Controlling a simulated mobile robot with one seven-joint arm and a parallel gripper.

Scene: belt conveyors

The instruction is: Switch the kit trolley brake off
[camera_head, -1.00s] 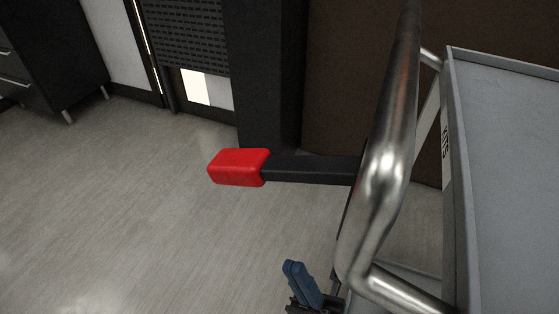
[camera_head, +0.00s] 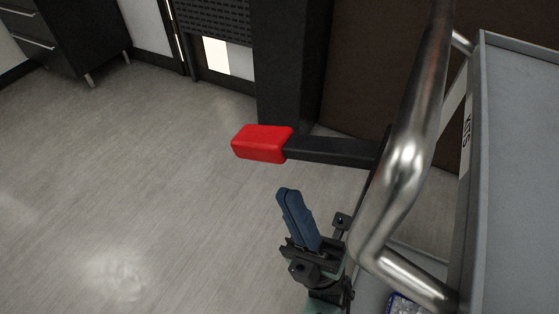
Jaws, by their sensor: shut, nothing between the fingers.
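The kit trolley's brake lever is a black bar (camera_head: 335,151) with a red grip (camera_head: 262,143) at its left end. It sticks out to the left, roughly level, from beside the trolley's steel handle. The grey trolley (camera_head: 520,170), marked "KITS" on its edge, fills the right side. My gripper (camera_head: 284,192), with blue fingers, is below the lever in the picture, pointing up. Its fingers are shut together with nothing between them. It looks apart from the red grip and the bar. The lever's pivot is hidden behind the handle.
The bent steel handle (camera_head: 405,165) rises close to the right of my gripper. A dark cabinet (camera_head: 75,35) stands at the far left, and a dark post (camera_head: 287,65) is behind the lever. The floor (camera_head: 150,180) to the left is clear.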

